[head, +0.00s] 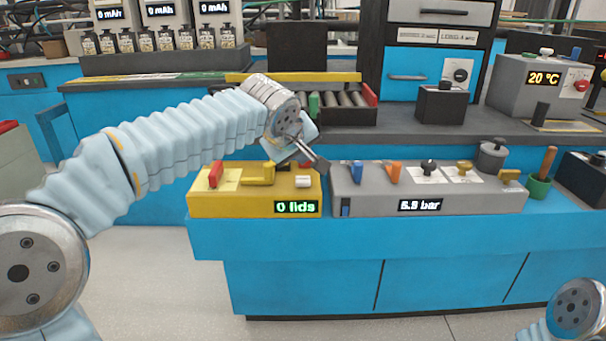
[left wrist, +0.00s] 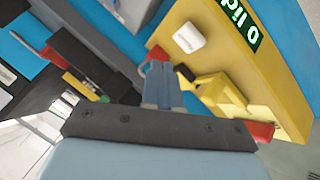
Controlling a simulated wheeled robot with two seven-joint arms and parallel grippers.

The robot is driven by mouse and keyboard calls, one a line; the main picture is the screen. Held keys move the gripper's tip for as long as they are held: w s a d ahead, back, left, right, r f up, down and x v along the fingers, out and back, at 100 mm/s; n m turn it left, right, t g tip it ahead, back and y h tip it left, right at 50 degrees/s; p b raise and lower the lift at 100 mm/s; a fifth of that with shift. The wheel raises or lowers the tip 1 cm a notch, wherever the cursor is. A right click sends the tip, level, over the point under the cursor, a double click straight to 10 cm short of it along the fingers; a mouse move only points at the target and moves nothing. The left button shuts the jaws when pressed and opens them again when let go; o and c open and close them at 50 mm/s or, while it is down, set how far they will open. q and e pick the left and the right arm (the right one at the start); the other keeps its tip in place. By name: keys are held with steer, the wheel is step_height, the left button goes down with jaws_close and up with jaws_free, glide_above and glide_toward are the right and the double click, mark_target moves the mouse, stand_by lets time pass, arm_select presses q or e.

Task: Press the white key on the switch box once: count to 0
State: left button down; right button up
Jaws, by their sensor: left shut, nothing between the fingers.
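The yellow switch box (head: 230,207) stands on the front of the blue bench, and its green display reads "0 lids". Its white key (head: 302,181) sits at the right end of the top, just above the display. The key also shows clear of the fingers in the left wrist view (left wrist: 189,38). My left gripper (head: 320,165) is shut and empty, above and slightly behind the key, apart from it in the picture. Its fingers (left wrist: 165,72) also show in the left wrist view. My right gripper is out of view; only part of my right arm shows.
The box also carries a red lever (head: 215,175) and a yellow handle (head: 258,176). A grey box (head: 370,206) reading about "5.9 bar", with several knobs, stands close on the right. Behind is a roller tray (head: 345,115). The floor in front is clear.

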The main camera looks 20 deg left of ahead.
mark_target(301, 181)
arm_select(q)
steer(key=shift+r+p, duration=0.95)
steer(key=shift+r, duration=0.65)
steer(key=shift+f, duration=0.1)
